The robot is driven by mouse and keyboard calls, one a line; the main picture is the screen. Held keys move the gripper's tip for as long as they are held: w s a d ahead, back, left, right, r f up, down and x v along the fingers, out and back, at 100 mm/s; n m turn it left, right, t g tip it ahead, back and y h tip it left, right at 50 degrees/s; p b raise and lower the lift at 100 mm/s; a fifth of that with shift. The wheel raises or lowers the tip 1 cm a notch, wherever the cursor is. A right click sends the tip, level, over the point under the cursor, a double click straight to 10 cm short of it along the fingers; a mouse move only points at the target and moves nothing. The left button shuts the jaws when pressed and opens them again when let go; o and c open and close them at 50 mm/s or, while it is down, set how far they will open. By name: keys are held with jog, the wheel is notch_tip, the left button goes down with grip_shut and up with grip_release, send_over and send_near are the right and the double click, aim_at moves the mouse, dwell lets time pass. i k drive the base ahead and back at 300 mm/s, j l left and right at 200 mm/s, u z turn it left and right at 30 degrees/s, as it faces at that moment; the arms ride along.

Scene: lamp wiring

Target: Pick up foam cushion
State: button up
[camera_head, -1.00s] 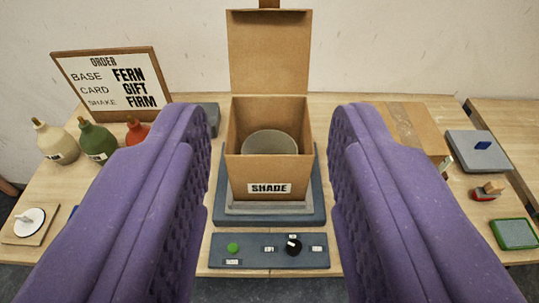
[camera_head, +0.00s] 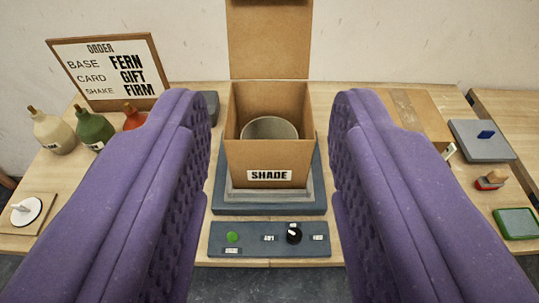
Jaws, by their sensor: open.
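No foam cushion can be made out in the view. My gripper (camera_head: 270,145) is open and empty, its two purple padded fingers wide apart at left and right. Between the fingers, farther off, an open cardboard box (camera_head: 269,158) labelled SHADE stands on a dark platform (camera_head: 230,205). A grey round lampshade-like drum (camera_head: 269,128) sits inside the box, its flap raised at the back. The fingers hide parts of the table on both sides.
A control panel (camera_head: 268,252) with a green button and black knob lies in front. Several bottles (camera_head: 95,130) and an order sign (camera_head: 112,72) stand left. At right are a flat cardboard piece (camera_head: 415,115), a grey pad (camera_head: 480,140), a stamp (camera_head: 490,181) and a green tray (camera_head: 516,223).

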aim_at(479, 140)
jog(key=i, duration=0.6)
jog(key=z, duration=1.45)
jog(key=u, duration=0.45)
jog(key=i+l+u, duration=0.3)
jog(key=l+u, duration=0.15)
jog(key=i+l+u, duration=0.2)
jog(key=l, duration=0.25)
jog(key=l+u, duration=0.25)
jog(key=i+l, duration=0.1)
jog(key=l, duration=0.45)
jog(key=i+l, duration=0.1)
jog(key=l, duration=0.4)
jog(key=i+l+u, duration=0.1)
jog(key=l, duration=0.45)
